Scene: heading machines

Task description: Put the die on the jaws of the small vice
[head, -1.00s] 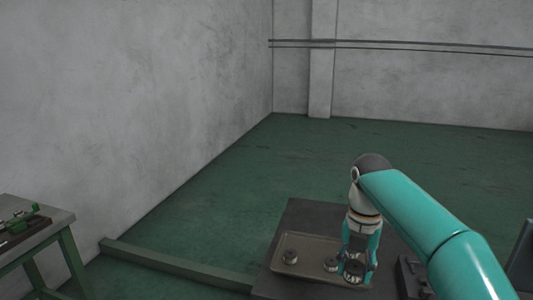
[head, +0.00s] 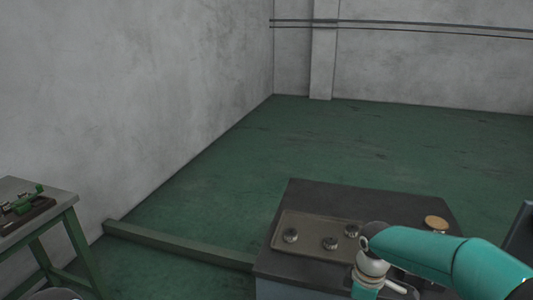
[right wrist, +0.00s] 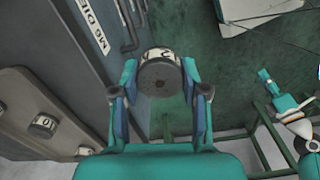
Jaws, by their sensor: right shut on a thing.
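My right gripper (right wrist: 160,92) is shut on a die (right wrist: 160,78), a short dark grey cylinder with a pale marked band, held between the fingertips. The held die is clear of the tray, beside the front of a grey cabinet. In the head view this gripper is below the frame; only my right arm shows. A small green vice (head: 24,203) is on the bench at the far left; its jaws are too small to make out. My left gripper (right wrist: 280,95) shows small at the right of the wrist view; its opening is unclear.
A tan disc (head: 436,222) is at the cabinet's right. The bench (head: 62,193) has green legs. A low green beam (head: 180,245) crosses the floor between.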

